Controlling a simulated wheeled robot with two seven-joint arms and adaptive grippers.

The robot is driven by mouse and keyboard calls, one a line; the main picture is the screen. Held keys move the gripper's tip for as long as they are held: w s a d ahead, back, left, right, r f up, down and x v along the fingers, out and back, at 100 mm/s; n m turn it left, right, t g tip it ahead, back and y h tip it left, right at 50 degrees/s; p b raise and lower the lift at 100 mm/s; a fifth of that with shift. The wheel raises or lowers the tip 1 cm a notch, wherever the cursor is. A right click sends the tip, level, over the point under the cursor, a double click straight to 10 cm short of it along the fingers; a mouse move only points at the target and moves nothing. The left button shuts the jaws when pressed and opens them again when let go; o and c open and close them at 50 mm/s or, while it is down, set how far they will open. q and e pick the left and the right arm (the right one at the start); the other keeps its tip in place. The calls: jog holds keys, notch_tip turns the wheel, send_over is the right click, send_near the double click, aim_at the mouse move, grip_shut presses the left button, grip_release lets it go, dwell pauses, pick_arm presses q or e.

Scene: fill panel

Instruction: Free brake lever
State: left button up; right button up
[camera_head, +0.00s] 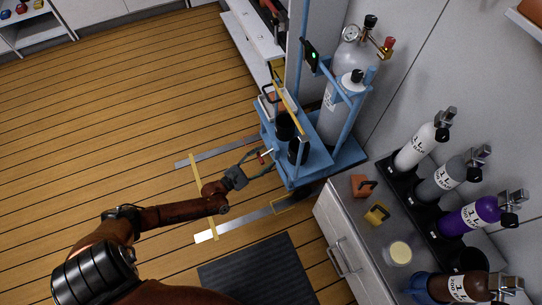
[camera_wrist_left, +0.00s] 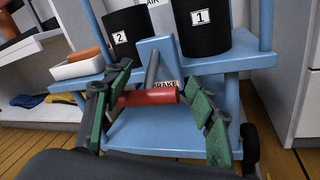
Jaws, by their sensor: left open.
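The brake lever (camera_wrist_left: 150,97) has a red crosswise grip on a grey rod. In the head view the lever (camera_head: 262,157) is a small red and pale piece at the cart's near side. My left gripper (camera_head: 265,163) reaches it from the lower left. In the left wrist view the gripper's green-padded fingers (camera_wrist_left: 160,90) are open, one on each side of the red grip. I cannot tell whether either finger touches it. My right gripper is not in view.
Black holders (camera_wrist_left: 207,30) marked 1 and 2 stand on the cart. A grey gas cylinder (camera_head: 335,110) stands on its far side. A cabinet (camera_head: 345,245) with several bottles is at the right. Metal floor strips (camera_head: 240,221) lie beside the cart; the wooden floor at left is clear.

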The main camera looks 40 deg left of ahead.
pick_arm(q)
jog(key=shift+w, duration=0.55)
grip_shut()
jog(key=shift+d, duration=0.1)
